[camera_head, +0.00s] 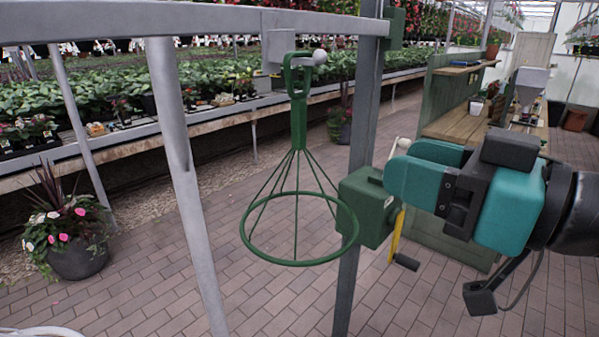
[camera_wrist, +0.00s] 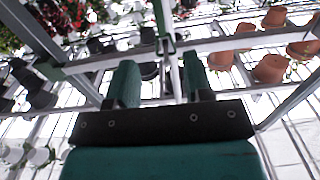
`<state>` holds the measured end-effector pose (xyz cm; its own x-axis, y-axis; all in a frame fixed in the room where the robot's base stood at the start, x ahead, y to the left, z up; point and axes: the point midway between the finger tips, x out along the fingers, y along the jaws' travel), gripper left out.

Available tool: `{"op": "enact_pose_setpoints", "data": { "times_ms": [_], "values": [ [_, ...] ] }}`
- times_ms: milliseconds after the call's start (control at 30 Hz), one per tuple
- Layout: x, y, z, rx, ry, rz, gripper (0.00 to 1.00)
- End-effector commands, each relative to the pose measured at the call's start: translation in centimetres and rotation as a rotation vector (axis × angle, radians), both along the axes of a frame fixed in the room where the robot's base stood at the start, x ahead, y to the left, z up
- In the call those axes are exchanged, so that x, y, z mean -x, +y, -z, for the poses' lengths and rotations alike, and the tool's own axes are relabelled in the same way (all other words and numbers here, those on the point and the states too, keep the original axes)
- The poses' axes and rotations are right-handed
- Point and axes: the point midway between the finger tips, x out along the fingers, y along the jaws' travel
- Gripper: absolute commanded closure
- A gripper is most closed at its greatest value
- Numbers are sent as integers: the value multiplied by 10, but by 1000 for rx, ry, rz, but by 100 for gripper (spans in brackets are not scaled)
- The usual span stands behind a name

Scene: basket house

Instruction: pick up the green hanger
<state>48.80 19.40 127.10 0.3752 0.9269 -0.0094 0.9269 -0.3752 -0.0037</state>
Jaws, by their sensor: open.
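The green hanger (camera_head: 299,122) hangs upright from a pale peg on the metal rail in the head view. It has a loop and handle at the top, and thin rods spread down to a wide ring. My gripper (camera_head: 394,166) is teal and to the right of the hanger, with its fingers pointing left. It is open and apart from the hanger. In the wrist view, the two fingers of my gripper (camera_wrist: 160,80) stand apart. A narrow green piece, which looks like the hanger (camera_wrist: 161,16), shows at the top, beyond the gap between them.
A grey post (camera_head: 365,110) with a green crank box (camera_head: 368,206) stands between the hanger and my gripper. The metal rail (camera_head: 180,20) runs above, with a slanted leg at left. A potted plant (camera_head: 75,245) sits at left. A wooden bench (camera_head: 460,125) is behind.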

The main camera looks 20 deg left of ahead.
Motion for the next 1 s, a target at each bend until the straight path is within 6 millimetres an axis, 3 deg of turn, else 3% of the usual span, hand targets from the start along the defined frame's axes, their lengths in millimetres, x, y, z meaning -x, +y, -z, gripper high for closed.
{"op": "enact_pose_setpoints", "data": {
  "times_ms": [167,500,1000],
  "values": [
    [-10,23,-7,-7,-4,3,53],
    [-38,91,-7,-7,-5,4,53],
    [-58,135,-6,-5,-5,6,53]
  ]
}}
